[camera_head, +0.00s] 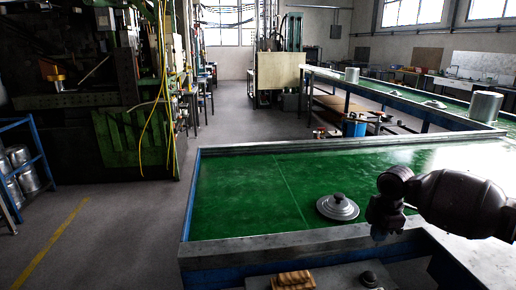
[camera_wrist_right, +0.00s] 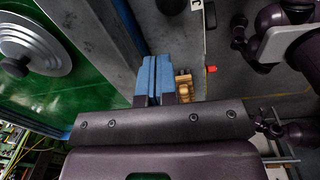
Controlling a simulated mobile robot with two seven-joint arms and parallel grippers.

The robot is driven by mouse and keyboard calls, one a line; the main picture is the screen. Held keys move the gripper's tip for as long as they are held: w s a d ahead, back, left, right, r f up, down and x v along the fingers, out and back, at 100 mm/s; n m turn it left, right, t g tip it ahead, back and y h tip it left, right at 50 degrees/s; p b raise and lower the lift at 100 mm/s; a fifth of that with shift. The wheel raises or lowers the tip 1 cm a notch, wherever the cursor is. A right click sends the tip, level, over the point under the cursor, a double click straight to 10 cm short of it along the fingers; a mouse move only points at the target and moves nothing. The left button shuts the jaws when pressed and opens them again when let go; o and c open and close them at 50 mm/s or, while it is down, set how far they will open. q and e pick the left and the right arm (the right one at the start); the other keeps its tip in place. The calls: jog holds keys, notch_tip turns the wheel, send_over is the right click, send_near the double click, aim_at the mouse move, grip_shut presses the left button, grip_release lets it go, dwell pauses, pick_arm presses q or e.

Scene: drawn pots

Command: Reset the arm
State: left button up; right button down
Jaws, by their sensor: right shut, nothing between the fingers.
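My right arm comes in from the right in the head view. Its gripper (camera_head: 386,232) hangs over the near metal edge of the green-topped table, to the right of a metal lid. In the right wrist view the two blue fingers of the right gripper (camera_wrist_right: 155,80) are together with nothing between them. My left gripper does not show in the head view, and I cannot make it out in the wrist view.
The round lid (camera_head: 338,207) with a dark knob lies on the green table (camera_head: 245,190); the lid also shows in the wrist view (camera_wrist_right: 42,40). A tan block (camera_head: 293,281) sits near the bottom edge. The table's left part is clear. Pots (camera_head: 485,106) stand on the far conveyor.

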jog(key=w+a+r+m+t+y, duration=0.2)
jog(key=w+a+r+m+t, duration=0.15)
jog(key=w+a+t, duration=0.4)
jog(key=s+a+f+m+t+y, duration=0.35)
jog(key=s+a, duration=0.25)
jog(key=a, duration=0.4)
jog(key=s+d+f+m+h, duration=0.2)
jog(key=s+d+f+m, duration=0.1)
jog(key=s+f, duration=0.4)
jog(key=s+d+f+m+h, duration=0.2)
jog(key=s+f, duration=0.5)
jog(key=s, duration=0.6)
jog(key=s+d+f+m+h, duration=0.2)
jog(key=s+d+f+m, duration=0.2)
jog(key=s+f, duration=0.3)
jog(key=s, duration=0.4)
jog(key=shift+f+m, duration=0.3)
jog(key=shift+f, duration=0.1)
dwell(1.8)
